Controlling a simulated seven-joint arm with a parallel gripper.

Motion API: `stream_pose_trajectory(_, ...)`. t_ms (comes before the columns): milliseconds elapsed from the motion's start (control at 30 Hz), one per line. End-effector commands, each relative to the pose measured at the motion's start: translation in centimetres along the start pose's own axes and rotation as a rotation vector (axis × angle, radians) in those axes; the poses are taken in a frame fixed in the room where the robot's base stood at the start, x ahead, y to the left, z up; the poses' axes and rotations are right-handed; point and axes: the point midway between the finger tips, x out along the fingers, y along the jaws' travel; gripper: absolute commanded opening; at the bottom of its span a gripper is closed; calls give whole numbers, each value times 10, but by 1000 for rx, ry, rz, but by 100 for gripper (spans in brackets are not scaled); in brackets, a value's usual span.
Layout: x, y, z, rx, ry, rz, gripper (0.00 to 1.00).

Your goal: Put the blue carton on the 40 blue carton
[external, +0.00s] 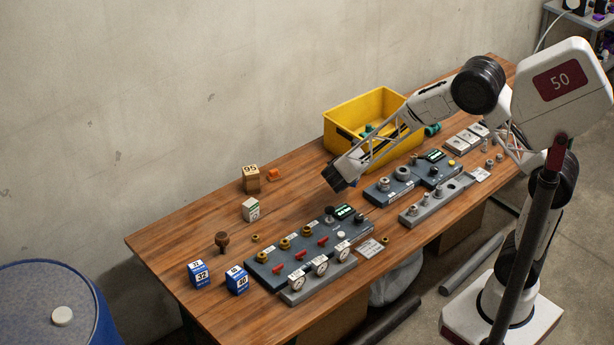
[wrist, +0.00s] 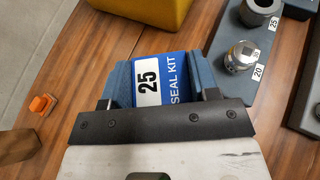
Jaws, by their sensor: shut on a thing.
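My gripper (external: 337,180) is above the middle of the table, in front of the yellow bin. In the wrist view my gripper (wrist: 161,78) is shut on a blue carton (wrist: 174,75) with a white label reading 25 and the words SEAL KIT. I cannot make out this carton in the external view. The 40 blue carton (external: 237,281) stands at the near left of the table, beside the left end of a valve panel and well away from my gripper. Another blue carton (external: 198,274), marked 32, stands to its left.
The yellow bin (external: 345,133) is at the back. The valve panel (external: 267,276) with knobs and gauges lies at front. A brown box marked 95 (external: 251,181), a white carton (external: 250,210) and a brown knob (external: 222,241) stand at left. Fitting blocks (external: 390,196) lie at right.

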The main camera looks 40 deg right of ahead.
Motion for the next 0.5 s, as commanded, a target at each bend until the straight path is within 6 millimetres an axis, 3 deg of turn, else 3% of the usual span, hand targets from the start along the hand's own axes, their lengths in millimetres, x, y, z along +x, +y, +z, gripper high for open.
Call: stream_pose_trajectory(500,23,32,30,-85,-1,180,31)
